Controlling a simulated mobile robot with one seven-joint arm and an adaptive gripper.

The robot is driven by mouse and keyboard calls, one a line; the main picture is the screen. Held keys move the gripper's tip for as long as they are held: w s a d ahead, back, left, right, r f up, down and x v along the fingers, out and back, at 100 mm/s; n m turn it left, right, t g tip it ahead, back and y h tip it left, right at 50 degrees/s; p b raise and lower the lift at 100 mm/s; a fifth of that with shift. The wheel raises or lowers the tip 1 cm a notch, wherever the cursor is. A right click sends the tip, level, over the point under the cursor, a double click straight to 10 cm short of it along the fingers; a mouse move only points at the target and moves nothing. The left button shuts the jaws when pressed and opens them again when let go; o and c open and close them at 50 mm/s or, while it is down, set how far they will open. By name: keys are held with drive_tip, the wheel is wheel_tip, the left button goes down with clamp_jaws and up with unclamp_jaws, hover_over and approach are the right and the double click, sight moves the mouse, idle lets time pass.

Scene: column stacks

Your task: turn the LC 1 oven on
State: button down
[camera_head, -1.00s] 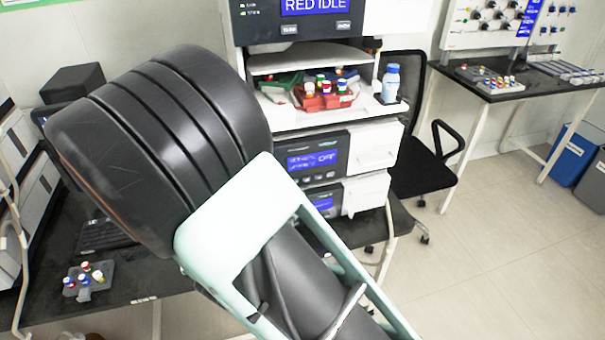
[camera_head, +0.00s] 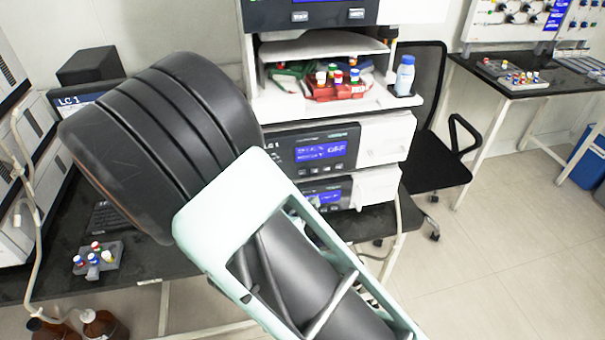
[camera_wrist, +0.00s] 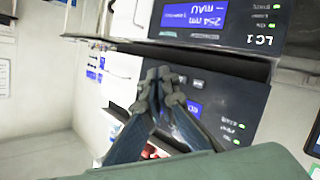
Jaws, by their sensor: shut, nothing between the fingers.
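A stack of LC 1 modules stands behind my arm in the head view. The dark-fronted module under the vial shelf, apparently the oven (camera_head: 312,148), has a blue display that seems to read OFF and small buttons below it. Its dark panel (camera_wrist: 235,98) also shows in the wrist view, which appears upside down. My gripper (camera_wrist: 168,80) is shut and empty, its fingertips in front of that panel near its small buttons; I cannot tell whether they touch. In the head view my arm hides the gripper. A neighbouring module (camera_wrist: 195,15) reads 254 nm and carries the LC 1 label.
A shelf above the oven holds a red vial tray (camera_head: 335,92) and a white blue-capped bottle (camera_head: 404,75). A black chair (camera_head: 435,160) stands at the right. A grey vial rack (camera_head: 97,260) lies on the black bench; brown bottles (camera_head: 105,325) stand below it.

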drive_tip(key=w+a, duration=0.2)
drive_tip(key=w, duration=0.5)
drive_tip(key=shift+w, duration=0.15)
idle(1.3)
drive_tip(key=shift+w+a, duration=0.1)
drive_tip(key=shift+w, duration=0.2)
drive_tip(key=shift+w+a, duration=0.1)
drive_tip(key=shift+w, duration=0.3)
idle(0.6)
drive_tip(key=shift+s, duration=0.15)
drive_tip(key=shift+s+d+p, duration=0.2)
drive_tip(key=shift+s+p, duration=0.2)
drive_tip(key=shift+s, duration=0.3)
drive_tip(key=shift+s+d+p, duration=0.15)
drive_tip(key=shift+s+d, duration=0.1)
drive_tip(key=shift+s, duration=0.55)
drive_tip(key=shift+s+d+p, duration=0.1)
drive_tip(key=shift+s+d, duration=0.1)
drive_tip(key=shift+s, duration=0.6)
drive_tip(key=shift+s+d+p, duration=0.15)
drive_tip(key=shift+s+d, duration=0.1)
drive_tip(key=shift+s, duration=0.55)
